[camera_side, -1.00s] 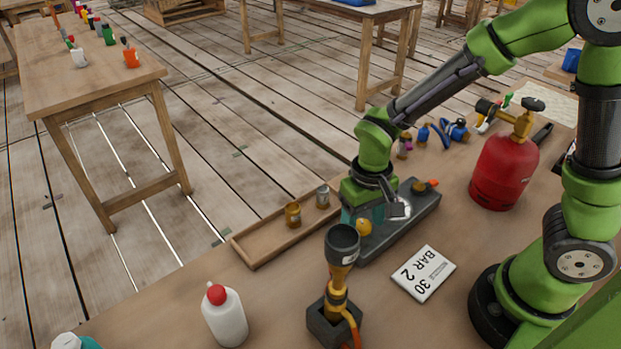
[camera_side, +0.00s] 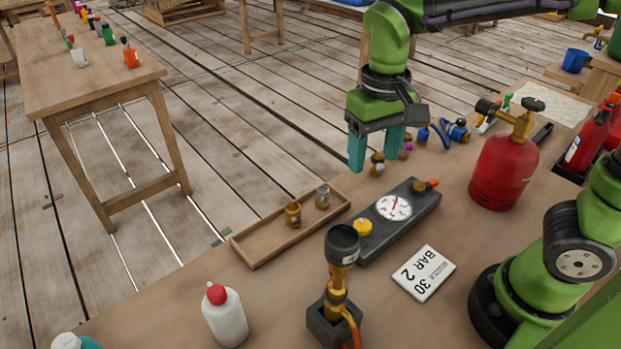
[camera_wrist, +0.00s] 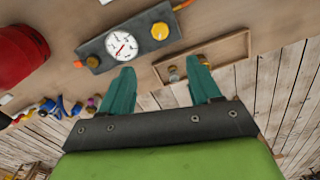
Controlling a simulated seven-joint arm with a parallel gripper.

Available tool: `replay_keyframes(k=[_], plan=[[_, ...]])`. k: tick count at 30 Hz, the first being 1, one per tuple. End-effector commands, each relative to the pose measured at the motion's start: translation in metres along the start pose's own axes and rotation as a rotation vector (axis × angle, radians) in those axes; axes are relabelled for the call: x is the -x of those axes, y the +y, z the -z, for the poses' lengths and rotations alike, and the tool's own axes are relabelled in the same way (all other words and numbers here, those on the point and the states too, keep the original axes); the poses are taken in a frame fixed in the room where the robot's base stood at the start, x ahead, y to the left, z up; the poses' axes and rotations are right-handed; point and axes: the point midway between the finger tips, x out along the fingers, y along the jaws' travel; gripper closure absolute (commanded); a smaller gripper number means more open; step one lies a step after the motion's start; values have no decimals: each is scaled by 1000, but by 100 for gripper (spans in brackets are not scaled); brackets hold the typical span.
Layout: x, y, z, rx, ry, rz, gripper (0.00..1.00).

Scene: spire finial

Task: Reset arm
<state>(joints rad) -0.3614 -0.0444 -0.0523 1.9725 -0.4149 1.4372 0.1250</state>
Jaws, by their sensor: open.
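My gripper (camera_side: 376,153) is open and empty, with two teal fingers pointing down. It hangs above the back edge of the bench, behind the dark gauge block. The gripper also shows in the wrist view (camera_wrist: 160,85), its fingers spread apart. The gauge block (camera_side: 417,208) lies on the bench and carries a white dial (camera_side: 394,208) with a red needle, a yellow knob (camera_side: 363,227) and a small orange-tipped fitting. In the wrist view the dial (camera_wrist: 119,45) and the yellow knob (camera_wrist: 160,31) lie beyond the fingertips. Nothing is between the fingers.
A wooden tray (camera_side: 262,255) with two small jars stands left of the block. A torch (camera_side: 339,280) in a dark stand, a white bottle (camera_side: 225,316), a card reading "BAR 2 30" (camera_side: 423,273) and a red gas canister (camera_side: 503,170) stand around it. Small bottles lie behind.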

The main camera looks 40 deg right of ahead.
Motion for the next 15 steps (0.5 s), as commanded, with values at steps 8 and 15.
replay_keyframes(k=[8, 15], plan=[[6, 0, 0, 1, 0, 0, 37], [3, -2, 3, 25, 16, 11, 37]])
